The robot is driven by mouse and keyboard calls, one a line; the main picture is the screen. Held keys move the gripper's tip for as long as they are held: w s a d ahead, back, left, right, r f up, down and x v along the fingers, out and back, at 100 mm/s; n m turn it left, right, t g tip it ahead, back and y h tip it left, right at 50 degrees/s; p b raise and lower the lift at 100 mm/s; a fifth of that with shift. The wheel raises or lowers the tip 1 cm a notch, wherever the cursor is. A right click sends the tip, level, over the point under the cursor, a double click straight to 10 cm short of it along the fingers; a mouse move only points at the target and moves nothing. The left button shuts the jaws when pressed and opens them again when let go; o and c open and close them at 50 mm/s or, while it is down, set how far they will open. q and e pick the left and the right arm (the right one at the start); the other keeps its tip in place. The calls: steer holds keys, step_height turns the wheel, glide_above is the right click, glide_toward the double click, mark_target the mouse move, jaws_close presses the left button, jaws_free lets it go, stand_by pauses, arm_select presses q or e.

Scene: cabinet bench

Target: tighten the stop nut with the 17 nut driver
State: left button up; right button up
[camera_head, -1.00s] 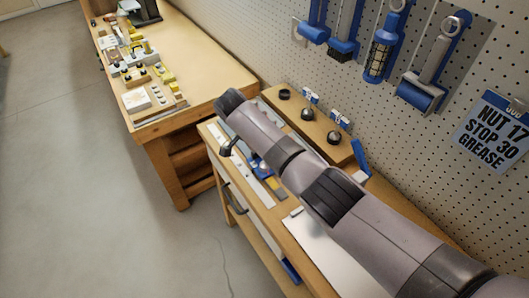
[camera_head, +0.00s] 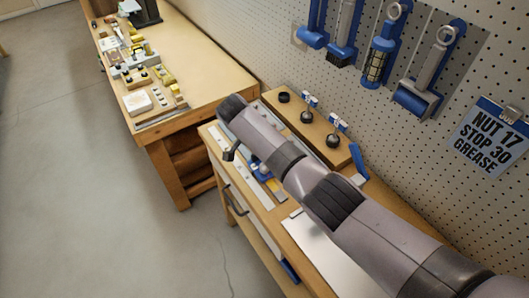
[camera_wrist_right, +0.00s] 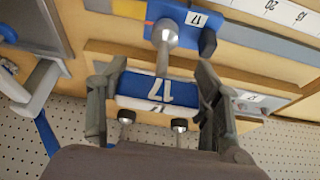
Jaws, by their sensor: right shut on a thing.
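My right gripper (camera_wrist_right: 157,108) is shut on a blue handle with a white band marked 17, which I take for the 17 nut driver (camera_wrist_right: 158,88). A finger stands on each side of it. A metal shaft with a rounded end (camera_wrist_right: 165,36) extends from the handle over a blue fixture with a 17 label (camera_wrist_right: 195,18). I cannot tell whether it touches anything. The blue fixture shows partly beside my right arm in the head view (camera_head: 262,170). I cannot make out the stop nut. My left gripper is not in view.
A second bench (camera_head: 205,75) carries many small parts. Brushes and other blue tools hang on the pegboard, beside a note (camera_head: 489,137) reading NUT 17, STOP 30, GREASE.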

steer(key=shift+r+p, duration=1.75)
steer(key=shift+r, duration=0.3)
steer(key=shift+w, duration=0.1)
